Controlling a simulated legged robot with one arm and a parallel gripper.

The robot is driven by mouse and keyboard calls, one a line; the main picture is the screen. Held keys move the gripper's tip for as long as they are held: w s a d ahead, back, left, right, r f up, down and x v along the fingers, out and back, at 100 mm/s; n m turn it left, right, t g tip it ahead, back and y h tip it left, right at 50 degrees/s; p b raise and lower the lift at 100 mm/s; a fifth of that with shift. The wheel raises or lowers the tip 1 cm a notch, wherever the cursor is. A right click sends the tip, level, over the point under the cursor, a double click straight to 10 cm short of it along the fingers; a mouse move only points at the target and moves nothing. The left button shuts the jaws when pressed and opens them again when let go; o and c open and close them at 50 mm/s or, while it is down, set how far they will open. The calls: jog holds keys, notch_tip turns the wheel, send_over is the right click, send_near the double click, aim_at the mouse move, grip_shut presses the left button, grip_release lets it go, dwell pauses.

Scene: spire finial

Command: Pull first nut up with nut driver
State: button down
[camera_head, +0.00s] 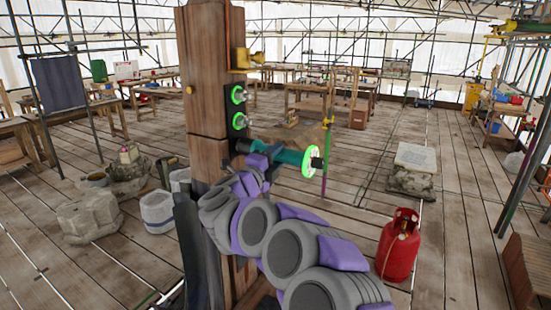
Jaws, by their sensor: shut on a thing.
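A teal nut driver (290,156) with a bright green ring at its right end lies roughly level beside the wooden post (207,75). My gripper (262,162), purple and grey, is shut on the driver near its left part, just right of the post. A dark plate on the post carries two green-ringed nuts, an upper one (238,95) and a lower one (240,122). The driver is just below the lower nut in the picture. My arm hides the lower part of the post. I cannot tell whether the driver's left end touches a nut.
A brass bracket (246,61) sticks out from the post above the plate. A red gas cylinder (397,245) stands at right, with a stone block (414,160) behind it. Stones and white buckets (157,211) stand at left. Workbenches line the back.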

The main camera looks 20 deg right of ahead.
aim_at(293, 161)
jog(key=shift+w+a+r+p, duration=0.15)
jog(key=shift+w+a+p, duration=0.3)
jog(key=shift+w+a, duration=0.2)
dwell(2.6)
jog(key=shift+s+d+f+b, duration=0.3)
jog(key=shift+d+b, duration=0.05)
jog(key=shift+b, duration=0.15)
jog(key=shift+s+d+r+b, duration=0.2)
jog(key=shift+s+d+b, duration=0.35)
jog(key=shift+s, duration=0.35)
jog(key=shift+s+d+b, duration=0.2)
jog(key=shift+s+d, duration=0.15)
jog(key=shift+d, duration=0.25)
jog(key=shift+s+d+b, duration=0.2)
jog(key=shift+s+d, duration=0.15)
jog(key=shift+d, duration=0.2)
jog(key=shift+s+d+b, duration=0.3)
jog(key=shift+s+d, duration=0.3)
jog(key=shift+s, duration=0.05)
jog(key=shift+a, duration=0.2)
